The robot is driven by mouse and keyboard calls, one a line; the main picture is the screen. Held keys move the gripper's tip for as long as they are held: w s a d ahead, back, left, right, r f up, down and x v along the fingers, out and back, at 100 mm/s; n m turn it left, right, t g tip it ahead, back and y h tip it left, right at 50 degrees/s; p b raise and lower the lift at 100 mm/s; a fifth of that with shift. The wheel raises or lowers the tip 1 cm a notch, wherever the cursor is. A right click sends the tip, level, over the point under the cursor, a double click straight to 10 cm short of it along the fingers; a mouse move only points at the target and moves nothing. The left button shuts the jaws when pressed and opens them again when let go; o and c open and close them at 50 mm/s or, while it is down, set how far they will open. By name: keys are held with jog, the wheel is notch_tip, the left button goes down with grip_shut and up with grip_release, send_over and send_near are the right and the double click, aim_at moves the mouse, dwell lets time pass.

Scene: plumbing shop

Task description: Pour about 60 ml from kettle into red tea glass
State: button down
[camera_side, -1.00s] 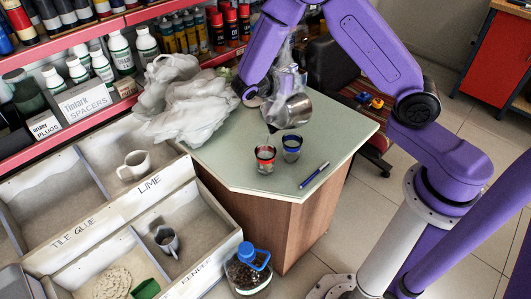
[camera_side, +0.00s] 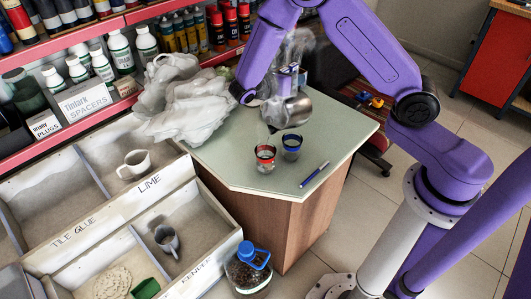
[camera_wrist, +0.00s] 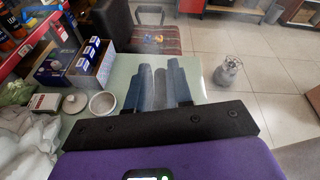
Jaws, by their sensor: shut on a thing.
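My gripper (camera_side: 286,82) is shut on the metal kettle (camera_side: 291,110) and holds it above the table's back part. The kettle looks slightly tilted, with its spout side to the left, and no clear stream shows from it now. The red tea glass (camera_side: 265,158) stands upright on the table, below and left of the kettle, with faint steam over it. Its fill level is too small to read. In the wrist view my gripper's fingers (camera_wrist: 160,88) reach forward over the table; the kettle cannot be made out there.
A blue-banded glass (camera_side: 292,147) stands close right of the red one, under the kettle. A blue pen (camera_side: 314,175) lies on the pale green table (camera_side: 235,165). Crumpled plastic (camera_side: 185,105) covers its left side. In the wrist view, boxes (camera_wrist: 90,62) and a bowl (camera_wrist: 103,103) stand left.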

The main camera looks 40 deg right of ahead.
jog(key=d+y, duration=0.2)
jog(key=d, duration=0.1)
jog(key=shift+r, duration=0.1)
jog(key=shift+w+d+f+y, duration=0.1)
jog(key=shift+d+f+y, duration=0.1)
jog(key=shift+y, duration=0.2)
jog(key=d+y, duration=0.1)
jog(key=d+f+y, duration=0.1)
jog(key=y, duration=0.1)
jog(key=shift+d+f, duration=0.2)
jog(key=shift+d, duration=0.05)
jog(key=shift+w+d, duration=0.1)
dwell(0.5)
jog(key=d+f+n+y+b, duration=0.1)
jog(key=d+f+y+b, duration=0.1)
jog(key=d+f+y, duration=0.5)
jog(key=shift+w+d+f+g+y, duration=0.2)
jog(key=shift+d+f+g+y, duration=0.2)
jog(key=shift+f+y, duration=0.6)
